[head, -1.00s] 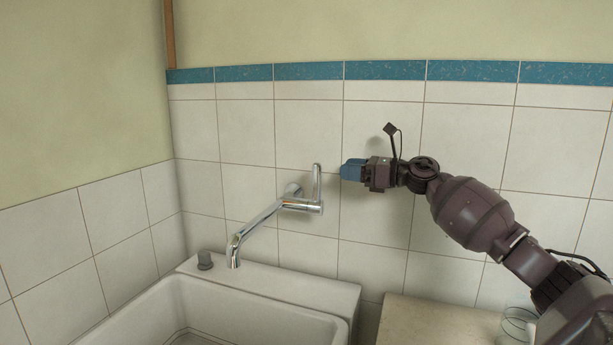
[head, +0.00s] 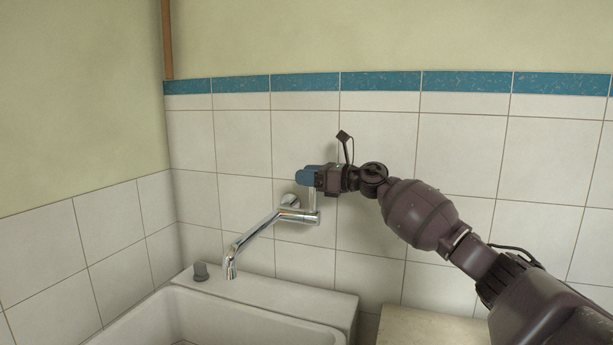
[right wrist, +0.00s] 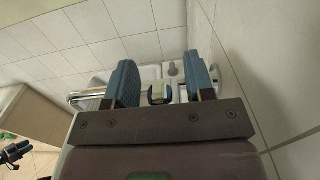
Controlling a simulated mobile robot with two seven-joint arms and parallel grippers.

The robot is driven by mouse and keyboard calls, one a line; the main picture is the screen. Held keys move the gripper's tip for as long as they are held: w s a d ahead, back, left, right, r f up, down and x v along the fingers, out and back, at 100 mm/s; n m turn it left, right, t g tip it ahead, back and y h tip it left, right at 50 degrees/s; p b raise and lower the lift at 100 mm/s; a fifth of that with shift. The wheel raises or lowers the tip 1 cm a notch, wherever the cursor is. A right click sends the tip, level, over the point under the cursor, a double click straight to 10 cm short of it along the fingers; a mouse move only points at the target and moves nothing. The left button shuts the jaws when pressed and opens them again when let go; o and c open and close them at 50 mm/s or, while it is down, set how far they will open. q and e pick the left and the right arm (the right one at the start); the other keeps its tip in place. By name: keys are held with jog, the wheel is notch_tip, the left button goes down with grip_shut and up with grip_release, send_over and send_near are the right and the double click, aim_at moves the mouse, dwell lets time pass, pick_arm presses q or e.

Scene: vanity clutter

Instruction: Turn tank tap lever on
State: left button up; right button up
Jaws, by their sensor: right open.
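The chrome tap (head: 265,228) is fixed to the tiled wall above the basin, with its spout reaching down to the left. Its upright lever (head: 312,197) is at the right end of the tap body, and its upper part is hidden behind my gripper. My right gripper (head: 306,177) is at the lever's upper end.
The white basin (head: 335,300) lies below the tap, with a grey knob (head: 201,271) on its back ledge. A pale counter (head: 430,327) is to its right. The tiled wall (head: 390,230) stands close behind my right gripper.

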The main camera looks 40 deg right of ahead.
jog(key=shift+w+a, duration=0.1)
jog(key=shift+w, duration=0.15)
jog(key=shift+c, duration=0.5)
grip_shut()
jog(key=s+a+f+n+b, duration=0.2)
jog(key=s+a+n, duration=0.1)
jog(key=a+n, duration=0.3)
jog(key=shift+f+n+b, duration=0.15)
jog(key=shift+n+b, duration=0.25)
jog(key=shift+n, duration=0.2)
